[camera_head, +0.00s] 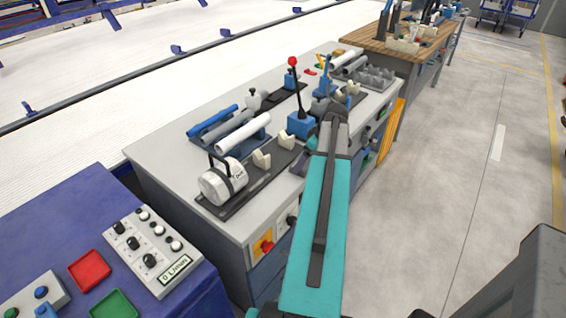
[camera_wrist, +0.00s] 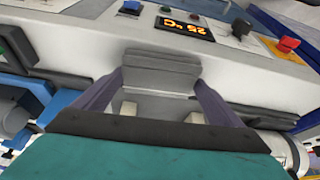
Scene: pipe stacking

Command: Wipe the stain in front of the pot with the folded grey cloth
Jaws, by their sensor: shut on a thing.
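My gripper (camera_wrist: 158,82) shows in the wrist view with its two dark purple-grey fingers on either side of a grey layered block, which looks like the folded grey cloth (camera_wrist: 160,66). The gripper is shut on it, close to the bench's front edge; I cannot tell whether the cloth touches the bench top. In the head view my arm hides the cloth and nearly all of the gripper. I see no clear pot; a white cylinder with a dark band (camera_head: 215,187) lies on a dark plate at the bench's near end. I cannot make out a stain.
The grey bench (camera_head: 155,157) carries blue and white pipes (camera_head: 243,138) in a rack and a red-knobbed lever (camera_head: 293,90) on a blue base. A control panel with a lit display (camera_wrist: 185,28) is on its front. A blue table (camera_head: 55,225) stands at left. The floor at right is clear.

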